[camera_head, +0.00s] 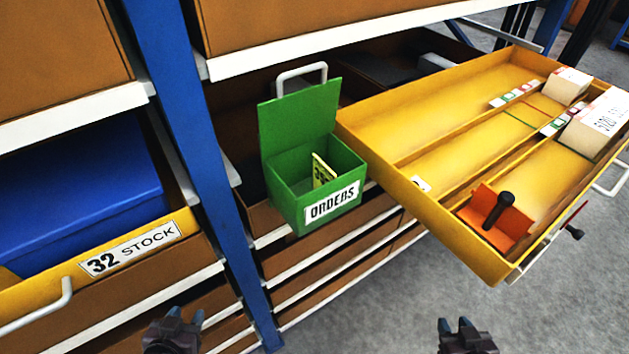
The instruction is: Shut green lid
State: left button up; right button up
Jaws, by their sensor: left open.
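The green lid (300,116) stands raised, close to upright, at the back of a small green box (287,211) with an "ORDERS" label on its front. The box is open on top, and a yellow card (322,170) stands inside it. My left gripper (176,326) is at the bottom edge, below and left of the box, open and empty. My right gripper (464,330) is at the bottom edge, below and right of the box. Its fingertips show apart with nothing between them. Both grippers are well away from the lid.
A yellow drawer (425,205) is pulled out right of the box, holding an orange piece (498,217) and white boxes (597,124). A blue post (192,130) stands left of the box. A pale handle (301,72) rises behind the lid. Grey floor (370,300) lies open below.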

aim_at(288, 121)
jog(key=k+j+u, duration=0.15)
jog(key=j, duration=0.3)
jog(key=k+j+u, duration=0.15)
jog(key=j, duration=0.3)
jog(key=j+u, duration=0.15)
jog(key=j, duration=0.3)
